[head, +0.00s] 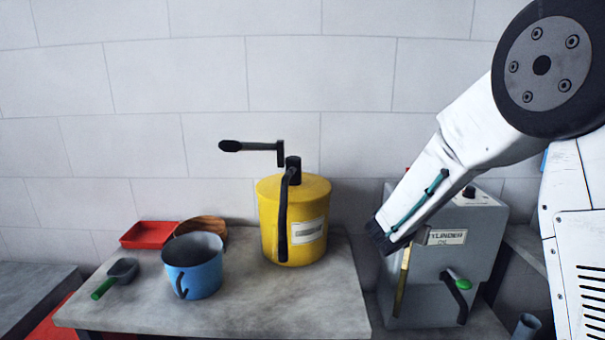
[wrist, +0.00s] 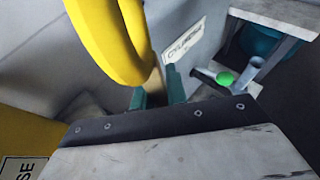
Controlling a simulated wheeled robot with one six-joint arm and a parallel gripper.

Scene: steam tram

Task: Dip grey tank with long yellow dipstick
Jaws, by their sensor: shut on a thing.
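The grey tank (head: 430,287) stands at the right in the head view, with a "CYLINDER OIL" label, a black-knobbed top and a green-handled tap. It also fills the middle of the wrist view (wrist: 90,55). My gripper (wrist: 158,90) is shut on the yellow dipstick (wrist: 103,38), whose broad looped end is close to the wrist camera. In the head view a narrow yellow strip, seemingly the dipstick (head: 402,285), hangs below my wrist in front of the tank's left part.
A yellow drum (head: 275,215) with a crank handle stands on the stone bench (head: 280,308), left of the grey tank. A blue pot (head: 195,278), a red tray (head: 148,235), a brown bowl (head: 205,226) and a green-handled scoop (head: 118,275) are further left. A wall is behind.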

